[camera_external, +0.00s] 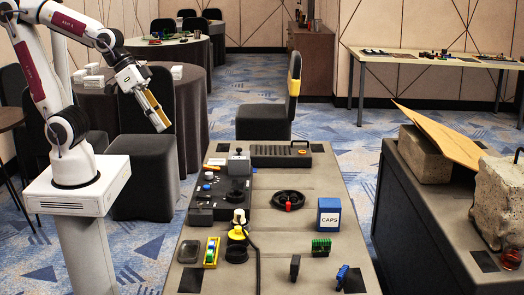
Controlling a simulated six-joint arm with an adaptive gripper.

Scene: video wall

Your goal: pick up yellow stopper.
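A yellow piece (237,233), which looks like the yellow stopper, sits at the front-left part of the grey table (285,245). It is at a black round holder (236,254), with a cream-coloured part above it and a black cable beside it. I cannot tell whether it is seated in the holder or just behind it. My gripper (158,118) hangs in the air left of and above the table, pointing down to the right, well apart from the yellow piece. A tan strip shows along its fingers; whether they are open is too small to tell.
A black control panel (215,200), a black ring with a red middle (287,201), a blue CAPS box (329,214), a green block (321,247) and a yellow-framed tray (211,252) stand on the table. A chair (265,123) is behind. The table's middle is partly free.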

